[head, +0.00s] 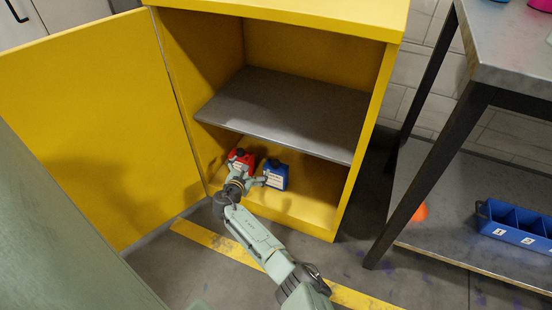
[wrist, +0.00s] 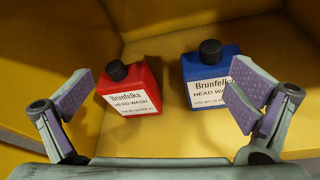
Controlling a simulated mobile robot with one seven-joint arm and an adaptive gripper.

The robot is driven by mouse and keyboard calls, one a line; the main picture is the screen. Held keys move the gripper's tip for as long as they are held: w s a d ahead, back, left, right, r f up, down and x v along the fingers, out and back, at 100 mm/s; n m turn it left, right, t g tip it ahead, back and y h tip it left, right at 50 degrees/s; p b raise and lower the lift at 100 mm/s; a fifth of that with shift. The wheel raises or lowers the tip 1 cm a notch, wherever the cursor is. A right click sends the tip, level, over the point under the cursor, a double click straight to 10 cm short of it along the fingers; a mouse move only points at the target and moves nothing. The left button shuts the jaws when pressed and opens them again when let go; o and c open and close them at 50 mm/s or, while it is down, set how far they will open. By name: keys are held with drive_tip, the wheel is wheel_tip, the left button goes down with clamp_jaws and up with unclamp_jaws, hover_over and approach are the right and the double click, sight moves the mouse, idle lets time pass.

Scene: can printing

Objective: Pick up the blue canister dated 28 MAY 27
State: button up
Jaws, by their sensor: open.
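A blue canister (head: 276,174) with a black cap stands upright on the cabinet floor. In the wrist view the blue canister (wrist: 206,66) shows a white label reading "Brunfelks HEAD WASH"; its date line is too small to read and partly behind my right finger. A red canister (head: 241,158) stands to its left, and it also shows in the wrist view (wrist: 132,88) with a similar label. My gripper (head: 250,182) is open and empty in front of both canisters. In the wrist view its fingers (wrist: 160,97) are spread, with the red canister between them and the right finger overlapping the blue one.
The yellow cabinet (head: 342,190) is open, its door (head: 100,110) swung to the left. A grey shelf (head: 290,108) lies above the canisters. A metal table (head: 510,50) stands at the right, with a blue divided bin (head: 512,238) on its lower shelf.

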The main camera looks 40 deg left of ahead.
drive_tip(key=n+t+h, duration=0.1)
drive_tip(key=n, duration=0.1)
approach(276, 168)
drive_tip(key=a+f, duration=0.1)
drive_tip(key=a, duration=0.1)
drive_tip(key=shift+h, duration=0.4)
drive_tip(key=b+x, duration=0.4)
drive_tip(key=b, duration=0.1)
drive_tip(key=shift+w+d+f, duration=0.1)
drive_tip(key=shift+w+f, duration=0.15)
drive_tip(key=shift+f, duration=0.15)
drive_tip(key=shift+w+a+b, duration=0.25)
drive_tip(key=shift+w+b, duration=0.45)
drive_tip(key=shift+w, duration=0.05)
drive_tip(key=w+f+b, duration=0.1)
drive_tip(key=w+b, duration=0.1)
drive_tip(key=w+f+b, duration=0.1)
drive_tip(key=b, duration=0.2)
drive_tip(key=shift+w+a+f, duration=0.1)
drive_tip(key=shift+w+a, duration=0.05)
drive_tip(key=shift+w, duration=0.2)
drive_tip(key=shift+w+a+b, duration=0.15)
drive_tip(key=shift+w+b, duration=0.35)
drive_tip(key=shift+c, duration=0.4)
drive_tip(key=c, duration=1.5)
